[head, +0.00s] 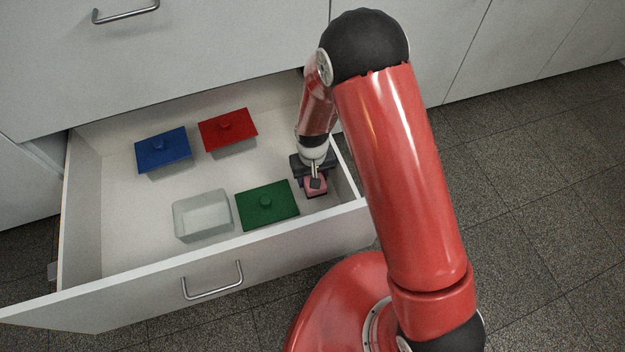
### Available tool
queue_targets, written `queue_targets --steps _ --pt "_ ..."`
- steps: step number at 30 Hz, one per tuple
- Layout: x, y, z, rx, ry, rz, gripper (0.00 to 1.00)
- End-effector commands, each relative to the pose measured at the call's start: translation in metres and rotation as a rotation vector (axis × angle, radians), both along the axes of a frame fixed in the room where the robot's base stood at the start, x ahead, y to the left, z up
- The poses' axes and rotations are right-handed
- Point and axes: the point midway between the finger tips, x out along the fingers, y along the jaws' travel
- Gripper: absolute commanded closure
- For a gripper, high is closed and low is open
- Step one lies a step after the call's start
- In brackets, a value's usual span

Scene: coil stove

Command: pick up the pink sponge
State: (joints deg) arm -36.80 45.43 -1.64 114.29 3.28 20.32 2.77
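The pink sponge (317,186) is in the open drawer, near its front right corner, just right of the green lid. My gripper (315,184) reaches down from above into the drawer at the sponge. The gripper covers part of the sponge. The fingers are small and partly hidden here, so I cannot tell whether they are closed on it or only around or above it.
The open drawer (120,228) also holds a blue lid (163,152), a red lid (228,131), a green lid (283,205) and a clear container (203,215). The drawer's right wall and front panel (140,291) stand close to my gripper. The drawer's left side is bare.

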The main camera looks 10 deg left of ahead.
Motion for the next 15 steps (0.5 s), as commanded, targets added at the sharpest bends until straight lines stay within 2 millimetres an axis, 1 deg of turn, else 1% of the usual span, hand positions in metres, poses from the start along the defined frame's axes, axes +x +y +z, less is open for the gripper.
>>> queue_targets --steps 1,5,12,15 --pt "0.001 0.001 0.013 0.002 -0.003 0.0 0.69" --pt "0.001 0.001 0.043 0.004 -0.005 0.0 0.69" --pt "0.001 0.001 0.107 0.004 -0.005 0.0 0.69" --pt "0.001 0.001 0.129 0.003 -0.004 0.0 0.69"
